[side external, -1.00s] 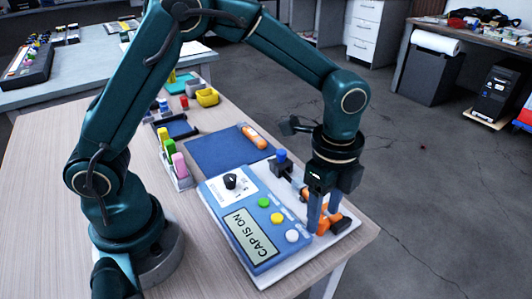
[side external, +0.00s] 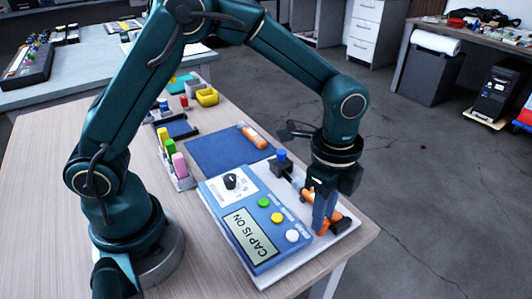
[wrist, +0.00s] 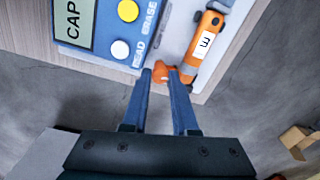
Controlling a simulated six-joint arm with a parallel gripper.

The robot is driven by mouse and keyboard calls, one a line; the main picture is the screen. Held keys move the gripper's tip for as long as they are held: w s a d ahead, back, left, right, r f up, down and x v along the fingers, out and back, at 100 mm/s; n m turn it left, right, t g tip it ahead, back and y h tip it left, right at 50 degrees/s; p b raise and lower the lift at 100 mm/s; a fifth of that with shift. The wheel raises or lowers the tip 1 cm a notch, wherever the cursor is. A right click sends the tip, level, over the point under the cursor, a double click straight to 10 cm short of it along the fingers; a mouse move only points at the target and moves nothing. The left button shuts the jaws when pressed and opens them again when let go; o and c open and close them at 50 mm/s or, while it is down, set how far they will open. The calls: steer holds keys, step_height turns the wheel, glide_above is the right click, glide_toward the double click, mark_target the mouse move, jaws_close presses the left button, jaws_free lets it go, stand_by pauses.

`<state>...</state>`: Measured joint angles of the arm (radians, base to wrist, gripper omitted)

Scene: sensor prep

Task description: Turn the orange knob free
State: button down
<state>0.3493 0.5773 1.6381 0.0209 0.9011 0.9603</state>
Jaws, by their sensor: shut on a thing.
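My gripper (side external: 322,222) points down at the front right corner of the blue device (side external: 256,222). In the wrist view its two blue fingers (wrist: 160,74) are shut on the orange knob (wrist: 165,72), which shows between the fingertips. The knob sits beside the end of an orange sensor body (wrist: 207,45) with a white label marked 3. In the side view the fingers partly hide the knob and the sensor.
The device has a black dial (side external: 230,182) and green, yellow and white buttons. A blue mat (side external: 215,155) with an orange cylinder (side external: 254,138) lies behind it. A rack of coloured pieces (side external: 172,163) stands to the left. The table edge is close to my gripper.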

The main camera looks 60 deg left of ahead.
steer(key=n, duration=0.8)
steer(key=shift+n, duration=0.4)
steer(key=n, duration=0.4)
steer(key=shift+n, duration=2)
steer(key=c, duration=0.7)
jaws_free()
